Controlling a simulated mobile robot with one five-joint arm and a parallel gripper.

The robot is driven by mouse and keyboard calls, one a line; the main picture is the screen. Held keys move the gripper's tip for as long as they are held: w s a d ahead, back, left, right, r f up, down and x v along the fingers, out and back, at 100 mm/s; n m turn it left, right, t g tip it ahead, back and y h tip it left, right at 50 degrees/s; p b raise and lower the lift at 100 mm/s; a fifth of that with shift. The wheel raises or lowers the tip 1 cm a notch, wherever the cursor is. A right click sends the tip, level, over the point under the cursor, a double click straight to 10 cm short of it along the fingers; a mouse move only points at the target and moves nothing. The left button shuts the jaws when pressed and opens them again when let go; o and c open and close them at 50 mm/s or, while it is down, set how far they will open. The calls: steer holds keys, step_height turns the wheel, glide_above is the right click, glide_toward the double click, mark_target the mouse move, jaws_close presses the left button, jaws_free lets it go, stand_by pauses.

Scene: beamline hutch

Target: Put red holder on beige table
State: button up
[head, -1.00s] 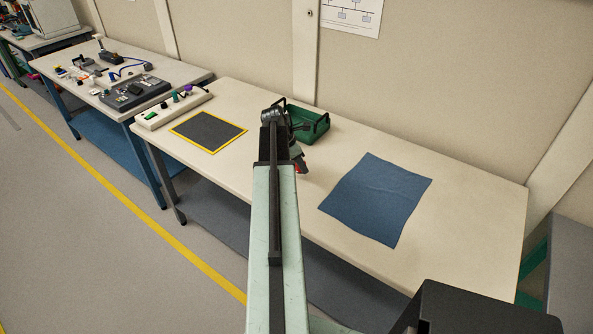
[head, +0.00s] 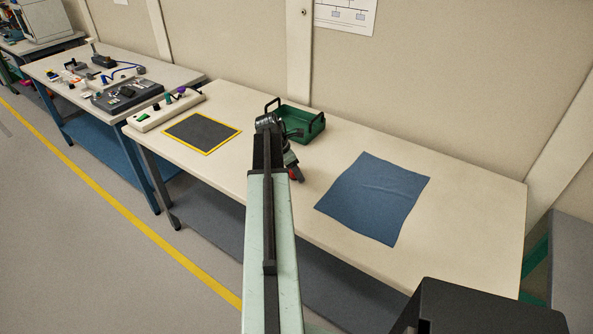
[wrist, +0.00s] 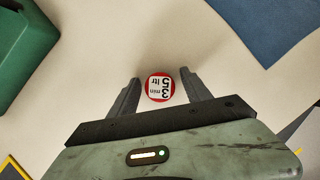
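The red holder (wrist: 147,95) shows in the wrist view as a small round red thing with a white label on top. It sits between the two fingers of my gripper (wrist: 160,77), with a gap visible on both sides, so my gripper is open around it. In the head view my gripper (head: 291,164) is low over the beige table (head: 462,200), and a bit of red shows beside it, mostly hidden by my arm. Whether the holder rests on the tabletop is hard to tell.
A green tray (head: 318,124) stands just behind my gripper. A blue cloth (head: 375,198) lies to the right, and a dark yellow-edged mat (head: 202,132) to the left. A control box (head: 150,119) is at the table's left end. The right end is clear.

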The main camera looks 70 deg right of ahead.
steer(key=shift+r, duration=0.15)
steer(key=shift+r+p, duration=0.25)
steer(key=shift+p, duration=0.1)
steer(key=p+v, duration=1)
steer(key=v, duration=0.1)
steer(key=shift+r+p, duration=0.3)
steer(key=shift+p, duration=0.05)
steer(key=shift+w, duration=0.1)
